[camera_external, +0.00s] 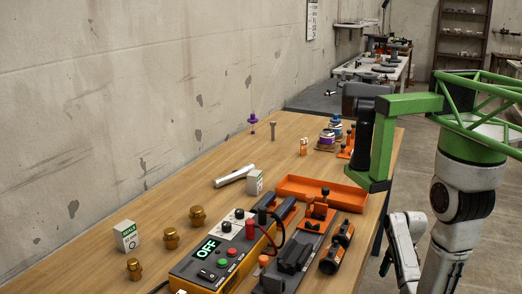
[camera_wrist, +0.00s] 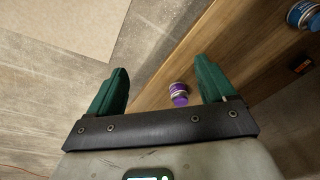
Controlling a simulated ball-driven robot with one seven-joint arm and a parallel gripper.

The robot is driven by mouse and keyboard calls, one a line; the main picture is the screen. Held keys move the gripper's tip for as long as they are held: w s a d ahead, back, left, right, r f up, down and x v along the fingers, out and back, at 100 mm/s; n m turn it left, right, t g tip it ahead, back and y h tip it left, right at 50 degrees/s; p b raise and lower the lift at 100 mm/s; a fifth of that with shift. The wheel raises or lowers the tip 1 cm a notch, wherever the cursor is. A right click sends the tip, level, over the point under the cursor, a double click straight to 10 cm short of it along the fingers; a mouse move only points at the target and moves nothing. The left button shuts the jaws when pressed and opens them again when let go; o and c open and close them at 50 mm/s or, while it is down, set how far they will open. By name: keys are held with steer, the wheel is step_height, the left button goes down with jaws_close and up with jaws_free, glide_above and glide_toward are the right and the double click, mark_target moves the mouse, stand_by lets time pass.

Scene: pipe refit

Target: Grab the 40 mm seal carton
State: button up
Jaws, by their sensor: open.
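Two small white cartons stand on the wooden table in the external view. One carton (camera_external: 126,236) with a green-marked top is at the near left edge. The other carton (camera_external: 255,182) is near the table's middle, beside a silver tube. Their size markings are too small to read, so I cannot tell which is the 40 mm one. My gripper (camera_wrist: 161,65) is open in the wrist view, its green fingers spread with nothing held. Neither white carton shows in that view. In the external view I cannot clearly make out the fingers.
An orange tray (camera_external: 322,190) and a yellow control box (camera_external: 225,255) reading OFF stand on the table (camera_external: 205,165). Brass fittings (camera_external: 171,238) are between them and the left carton. A wall borders the table's left.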

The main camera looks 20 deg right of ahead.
steer(key=w+d+r+t+y+p, duration=0.1)
steer(key=w+d+r+p, duration=0.2)
steer(key=r+p, duration=0.35)
steer(key=w+d+r+p, duration=0.3)
steer(key=r+p, duration=0.1)
steer(key=r, duration=0.5)
steer(key=w+d+r+t+y+p, duration=0.1)
steer(key=w+d+r+p, duration=0.3)
steer(key=r, duration=0.4)
step_height(320, 180, up, 17)
steer(key=n+p, duration=1)
steer(key=p, duration=0.1)
glide_above(357, 151)
steer(key=s+d, duration=0.2)
steer(key=s, duration=0.1)
steer(key=f, duration=0.2)
steer(key=w+a+f, duration=0.1)
steer(key=shift+w+f+g, duration=0.1)
steer(key=shift+f+g, duration=0.05)
steer(key=shift+g, duration=0.25)
steer(key=shift+w+x, duration=0.1)
steer(key=shift+x, duration=1.5)
steer(key=shift+w+x, duration=0.15)
steer(key=shift+x, duration=1.45)
steer(key=shift+a, duration=0.15)
